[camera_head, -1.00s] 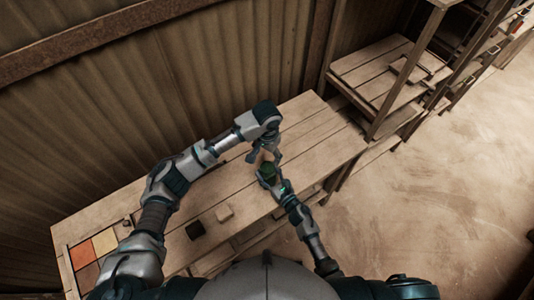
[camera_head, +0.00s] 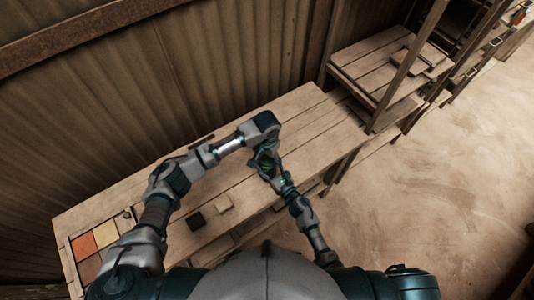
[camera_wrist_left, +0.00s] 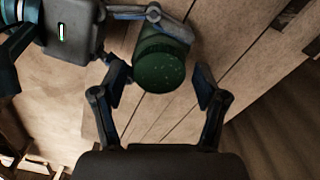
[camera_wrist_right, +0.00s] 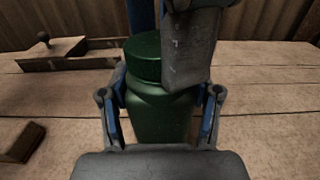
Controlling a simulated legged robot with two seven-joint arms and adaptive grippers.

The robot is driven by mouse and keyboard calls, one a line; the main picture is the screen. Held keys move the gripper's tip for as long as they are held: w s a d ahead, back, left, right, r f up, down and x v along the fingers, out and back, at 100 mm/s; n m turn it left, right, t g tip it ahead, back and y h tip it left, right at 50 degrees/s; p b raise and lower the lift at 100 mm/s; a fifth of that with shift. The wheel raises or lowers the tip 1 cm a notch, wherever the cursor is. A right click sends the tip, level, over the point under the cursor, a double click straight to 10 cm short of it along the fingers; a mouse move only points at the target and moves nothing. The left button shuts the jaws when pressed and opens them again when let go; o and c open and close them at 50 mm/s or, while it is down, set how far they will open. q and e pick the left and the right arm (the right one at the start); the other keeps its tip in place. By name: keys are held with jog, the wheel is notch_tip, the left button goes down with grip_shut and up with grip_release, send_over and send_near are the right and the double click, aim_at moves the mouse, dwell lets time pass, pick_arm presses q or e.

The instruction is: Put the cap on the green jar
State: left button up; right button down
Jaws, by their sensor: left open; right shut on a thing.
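The green jar (camera_wrist_right: 160,112) stands upright between the fingers of my right gripper (camera_wrist_right: 160,115), which is shut on its body. The dark green cap (camera_wrist_right: 142,57) sits on top of the jar; a finger of my left gripper hides its right side, and I cannot tell whether it is tightened. In the left wrist view the cap's round top (camera_wrist_left: 160,70) lies between the two fingers of my left gripper (camera_wrist_left: 160,88). These fingers are open, with a gap on each side. In the head view the jar (camera_head: 267,164) is partly covered by both grippers.
The wooden table (camera_head: 305,120) runs along a corrugated wall. A shelf (camera_head: 385,65) stands to the right. The table's right end is clear.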

pick_arm(q)
jog(key=c, duration=1.2)
jog(key=o, duration=1.4)
jog(key=shift+c, duration=0.2)
jog(key=shift+r, duration=0.1)
pick_arm(e)
jog(key=shift+c, duration=0.8)
grip_release()
pick_arm(q)
notch_tip(320, 180, up, 12)
jog(key=shift+w, duration=0.1)
